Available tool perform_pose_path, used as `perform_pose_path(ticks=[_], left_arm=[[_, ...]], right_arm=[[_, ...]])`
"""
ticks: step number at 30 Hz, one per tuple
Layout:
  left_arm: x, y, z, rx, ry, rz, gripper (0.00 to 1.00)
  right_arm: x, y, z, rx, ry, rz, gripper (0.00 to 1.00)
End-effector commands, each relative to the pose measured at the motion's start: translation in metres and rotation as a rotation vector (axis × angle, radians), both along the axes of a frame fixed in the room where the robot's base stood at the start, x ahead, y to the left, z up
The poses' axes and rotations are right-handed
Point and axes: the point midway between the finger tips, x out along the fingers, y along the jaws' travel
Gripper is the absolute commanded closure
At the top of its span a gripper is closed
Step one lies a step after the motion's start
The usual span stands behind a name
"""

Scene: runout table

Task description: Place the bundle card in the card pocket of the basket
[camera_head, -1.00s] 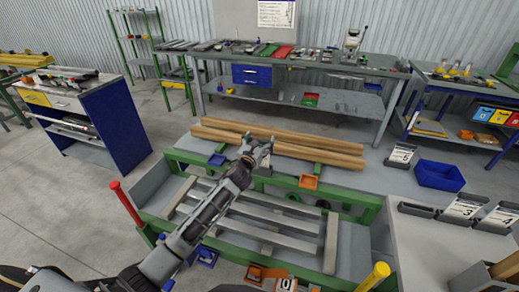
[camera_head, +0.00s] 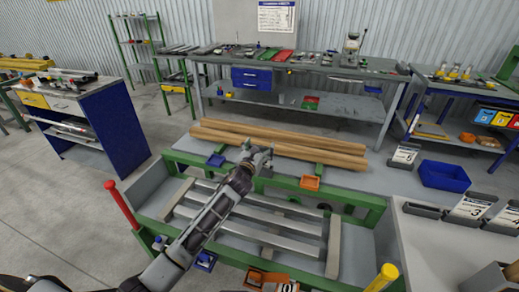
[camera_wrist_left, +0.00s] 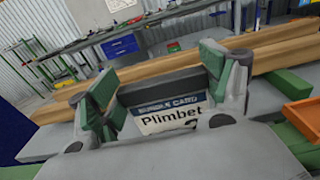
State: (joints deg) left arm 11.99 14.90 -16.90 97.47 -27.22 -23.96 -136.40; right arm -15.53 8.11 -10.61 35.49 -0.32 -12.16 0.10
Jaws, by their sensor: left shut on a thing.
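My left gripper (camera_head: 258,157) reaches in from the lower left and is above the runout table, at the near side of the wooden bars. In the left wrist view its green-padded fingers (camera_wrist_left: 160,85) are shut on the bundle card (camera_wrist_left: 168,117), a white card with a dark header and the name Plimbet, in a dark frame. In the head view the card is too small to make out. I cannot tell which thing is the basket or its card pocket. Small orange (camera_head: 310,183) and blue (camera_head: 216,160) trays sit on the green frame. My right gripper is not in view.
A blue bin (camera_head: 443,177) and numbered cards (camera_head: 470,207) are at the right. Grey bars (camera_head: 250,232) lie below the arm.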

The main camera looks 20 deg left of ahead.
Motion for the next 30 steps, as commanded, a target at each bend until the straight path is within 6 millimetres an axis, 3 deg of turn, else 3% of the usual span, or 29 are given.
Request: perform_pose_path(ticks=[8,9,14,30], left_arm=[[0.0,-0.0002,-0.0025,0.0,0.0,0.0,0.45],[-0.0001,-0.0002,-0.003,0.0,0.0,0.0,0.19],[0.0,-0.0002,-0.0026,0.0,0.0,0.0,0.0],[-0.0007,0.0,0.0007,0.0,0.0,0.0,0.0]], right_arm=[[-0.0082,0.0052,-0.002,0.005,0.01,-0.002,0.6],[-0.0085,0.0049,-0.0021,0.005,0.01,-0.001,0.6],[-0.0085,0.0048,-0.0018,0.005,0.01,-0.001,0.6],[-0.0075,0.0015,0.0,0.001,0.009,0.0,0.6]])
